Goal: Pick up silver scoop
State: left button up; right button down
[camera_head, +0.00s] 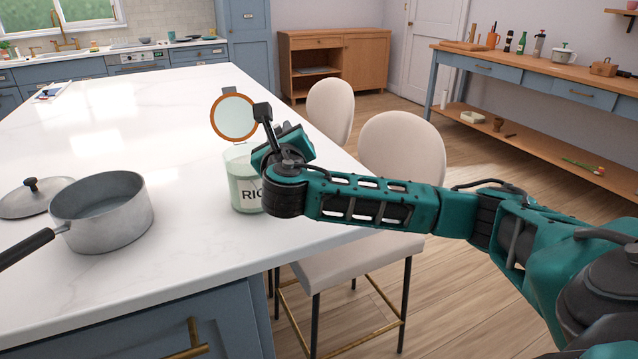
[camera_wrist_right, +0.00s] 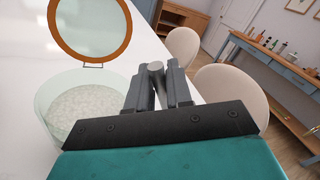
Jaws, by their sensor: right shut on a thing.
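My right gripper (camera_head: 284,130) is beside the upper right side of a glass jar (camera_head: 243,188) labelled with letters starting "RIC". In the right wrist view the gripper (camera_wrist_right: 156,84) is shut on a grey, round-ended piece, the silver scoop (camera_wrist_right: 155,68). Only a short part of the scoop shows between the fingers; the rest is hidden. The jar (camera_wrist_right: 62,108) is open, with white grains inside, and stands left of the fingers in that view. Its orange-rimmed round lid (camera_head: 233,117) stands tilted up on its hinge. My left gripper is not in view.
A grey saucepan (camera_head: 105,222) and its lid (camera_head: 30,198) are on the white island top (camera_head: 150,120) at left. Two pale chairs (camera_head: 402,150) stand along the island's right side. A wooden side table (camera_head: 530,72) is farther right. The island's middle is clear.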

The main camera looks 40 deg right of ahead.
jog(key=shift+r, duration=0.15)
jog(key=shift+r, duration=0.3)
pick_arm(q)
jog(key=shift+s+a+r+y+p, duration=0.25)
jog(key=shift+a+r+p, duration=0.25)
jog(key=shift+p, duration=0.6)
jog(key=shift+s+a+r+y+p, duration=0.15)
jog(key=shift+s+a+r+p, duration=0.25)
jog(key=shift+p, duration=0.7)
pick_arm(e)
notch_tip(320, 180, up, 19)
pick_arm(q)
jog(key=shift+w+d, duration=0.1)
pick_arm(e)
jog(key=shift+r, duration=0.1)
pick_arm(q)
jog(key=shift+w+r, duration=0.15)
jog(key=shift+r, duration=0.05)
pick_arm(e)
jog(key=shift+a, duration=0.1)
pick_arm(q)
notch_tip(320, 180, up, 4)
jog(key=p, duration=0.4)
pick_arm(e)
jog(key=w+a+f+n+t+y, duration=0.2)
jog(key=a+n+y, duration=0.4)
jog(key=a+y, duration=0.3)
jog(key=a, duration=0.3)
jog(key=shift+f+t, duration=0.4)
jog(key=shift+a, duration=0.1)
